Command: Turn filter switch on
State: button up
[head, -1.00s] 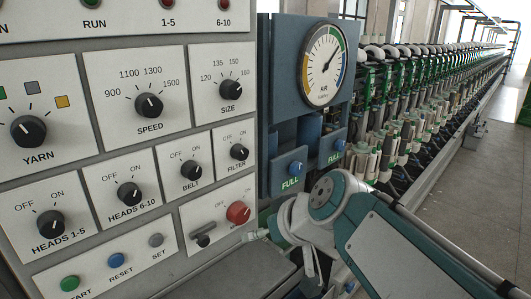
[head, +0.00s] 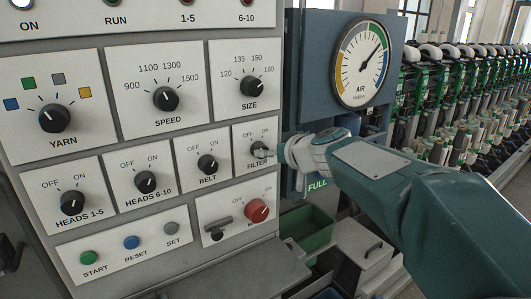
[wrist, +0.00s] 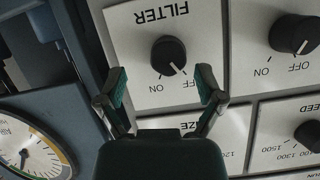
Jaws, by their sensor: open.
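The filter switch (head: 256,150) is a small black rotary knob on a white plate marked OFF and ON, at the right edge of the control panel. In the wrist view, where the labels are upside down, the filter knob (wrist: 168,55) stands beyond the fingertips, near the line midway between them. My gripper (wrist: 162,80) is open and empty, with one green-padded finger on each side. In the head view my gripper (head: 270,153) reaches in from the right and partly covers the filter plate.
The belt knob (head: 208,165) is just left of the filter plate, and the size knob (head: 250,86) is above it. A red knob (head: 256,210) sits below. The air gauge (head: 362,64) is on the blue cabinet to the right. A green bin (head: 308,228) stands low beside the panel.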

jog(key=shift+w+a+f, duration=0.3)
jog(key=shift+w+a, duration=0.2)
jog(key=shift+a, duration=0.3)
jog(key=shift+w+a+f, duration=0.25)
jog(key=shift+w+a, duration=0.2)
jog(key=shift+a, duration=0.3)
jog(key=shift+d, duration=0.45)
jog(key=c, duration=1.2)
jog(key=shift+o, duration=0.2)
jog(key=m+g+y, duration=0.1)
jog(key=m+y, duration=0.1)
jog(key=m, duration=0.2)
jog(key=m+g+y, duration=0.1)
jog(key=m+y, duration=0.2)
jog(key=m, duration=0.1)
jog(key=shift+f+m, duration=0.1)
jog(key=shift+m, duration=0.2)
jog(key=o, duration=1.2)
jog(key=shift+w, duration=0.1)
jog(key=shift+c, duration=0.2)
